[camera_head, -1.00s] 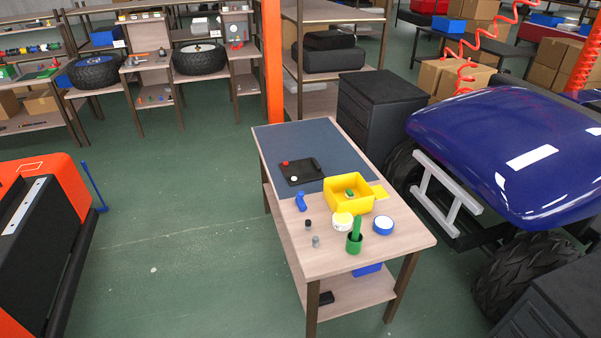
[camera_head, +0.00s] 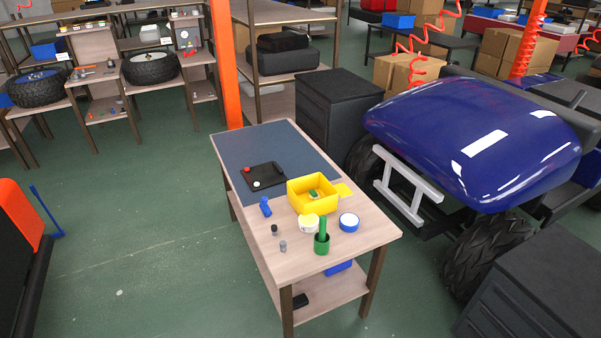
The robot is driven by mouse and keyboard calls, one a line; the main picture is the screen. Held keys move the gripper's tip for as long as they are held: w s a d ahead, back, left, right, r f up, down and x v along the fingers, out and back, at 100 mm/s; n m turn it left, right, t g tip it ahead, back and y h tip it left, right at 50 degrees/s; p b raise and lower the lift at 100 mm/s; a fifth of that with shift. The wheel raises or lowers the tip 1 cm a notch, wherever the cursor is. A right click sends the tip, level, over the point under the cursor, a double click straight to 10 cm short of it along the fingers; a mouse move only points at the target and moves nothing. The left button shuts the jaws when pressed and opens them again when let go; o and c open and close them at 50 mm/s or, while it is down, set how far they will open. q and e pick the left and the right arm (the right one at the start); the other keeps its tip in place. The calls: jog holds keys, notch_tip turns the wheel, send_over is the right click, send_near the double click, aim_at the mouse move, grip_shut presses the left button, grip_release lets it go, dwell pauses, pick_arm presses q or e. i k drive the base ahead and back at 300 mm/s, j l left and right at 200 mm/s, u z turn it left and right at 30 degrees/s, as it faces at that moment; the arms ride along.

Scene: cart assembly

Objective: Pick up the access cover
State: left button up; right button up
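A flat black plate (camera_head: 272,174) lies on the blue-grey mat (camera_head: 265,141) of the wooden table (camera_head: 367,232). It looks like the access cover, but I cannot tell for sure. A small red piece (camera_head: 246,170) and a small white disc (camera_head: 256,184) lie on it.
On the table stand a yellow bin (camera_head: 309,206), a blue object (camera_head: 265,206), a white tub (camera_head: 308,224), a tape roll (camera_head: 349,222) and a green cup (camera_head: 321,246). A blue vehicle (camera_head: 440,140) and dark cabinet (camera_head: 325,115) flank its right. Green floor (camera_head: 150,220) left is clear.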

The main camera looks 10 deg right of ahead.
aim_at(269, 174)
jog(key=i+j+z, duration=0.7)
jog(key=i+j, duration=0.2)
jog(key=j, duration=0.15)
jog(key=i+j+z, duration=0.1)
jog(key=i+j, duration=0.35)
jog(key=j, duration=0.25)
jog(key=i+j, duration=0.2)
jog(key=j, duration=0.2)
jog(key=i+j+z, duration=0.1)
jog(key=j, duration=0.25)
jog(key=i+j, duration=0.25)
jog(key=j, duration=0.15)
jog(key=l+z, duration=0.05)
